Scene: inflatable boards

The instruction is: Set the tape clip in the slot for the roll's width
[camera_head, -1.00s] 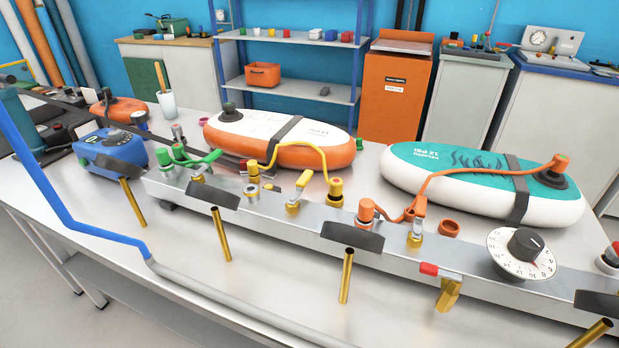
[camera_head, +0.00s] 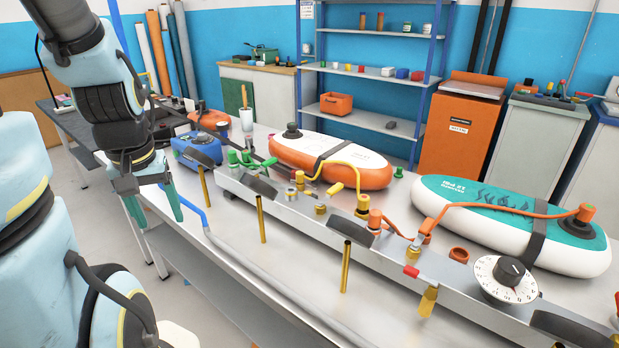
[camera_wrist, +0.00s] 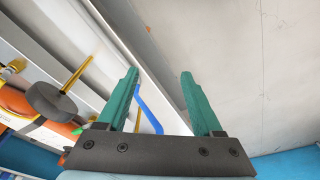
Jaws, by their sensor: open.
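I cannot make out a tape clip, its slot or a tape roll in either view. My gripper (camera_head: 154,210) hangs at the left in the head view, in front of the bench's left end, with its green fingers pointing down. The fingers are apart with nothing between them. They also show in the wrist view (camera_wrist: 159,76), spread over pale floor, bench edge and a blue bar.
A metal bench (camera_head: 310,268) carries a long rail (camera_head: 290,206) with valves, brass rods and a white dial (camera_head: 505,279). An orange-white board (camera_head: 330,160) and a teal-white board (camera_head: 512,222) lie behind it. A blue pump box (camera_head: 196,149) stands at the bench's left end.

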